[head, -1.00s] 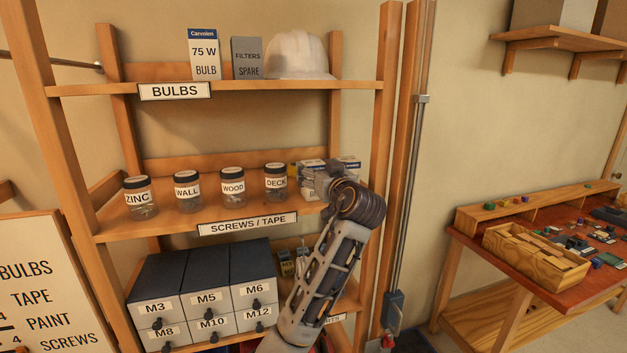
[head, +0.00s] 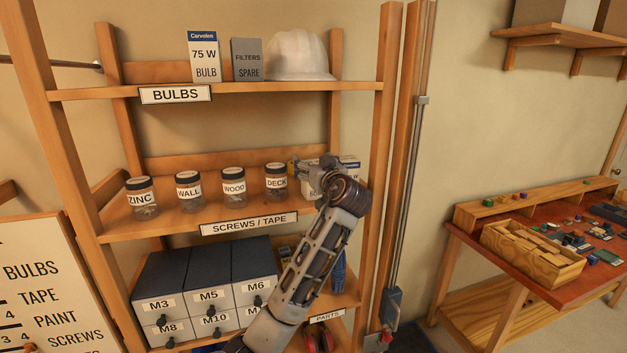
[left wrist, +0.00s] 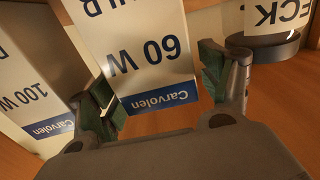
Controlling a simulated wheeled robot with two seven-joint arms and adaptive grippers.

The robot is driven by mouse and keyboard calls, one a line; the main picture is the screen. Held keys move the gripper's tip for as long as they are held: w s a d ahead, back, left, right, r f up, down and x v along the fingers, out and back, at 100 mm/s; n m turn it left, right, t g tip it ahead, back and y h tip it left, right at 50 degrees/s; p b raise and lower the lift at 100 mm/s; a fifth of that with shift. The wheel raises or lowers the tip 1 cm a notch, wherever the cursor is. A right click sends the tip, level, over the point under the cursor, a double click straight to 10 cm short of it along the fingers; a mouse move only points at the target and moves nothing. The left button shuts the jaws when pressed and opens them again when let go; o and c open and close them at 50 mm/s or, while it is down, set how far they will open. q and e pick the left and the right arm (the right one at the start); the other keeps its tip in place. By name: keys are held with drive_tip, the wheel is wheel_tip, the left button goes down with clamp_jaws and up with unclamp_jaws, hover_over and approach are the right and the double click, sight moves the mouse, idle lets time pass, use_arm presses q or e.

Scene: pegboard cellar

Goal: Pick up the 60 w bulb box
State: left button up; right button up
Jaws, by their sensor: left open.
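The 60 W bulb box (left wrist: 145,55) is white with a blue Carvolen band and appears upside down in the left wrist view. It stands on the middle shelf, between the DECK jar (left wrist: 265,30) and the 100 W box (left wrist: 32,95). My left gripper (left wrist: 160,95) is open, with one finger on each side of the 60 W box; I cannot tell whether either touches it. In the head view my left gripper (head: 314,174) is at the shelf's right end, and my arm hides most of the box. My right gripper is not in view.
ZINC (head: 142,198), WALL (head: 188,191) and WOOD (head: 233,187) jars stand left of the DECK jar on the same shelf. A shelf post (head: 380,130) rises at the right.

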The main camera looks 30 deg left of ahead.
use_arm(q)
drive_tip(key=c, duration=1.1)
drive_tip(key=shift+r, duration=0.2)
drive_tip(key=shift+r, duration=0.4)
drive_tip(key=shift+r+b, duration=1.05)
drive_tip(key=shift+r, duration=3.35)
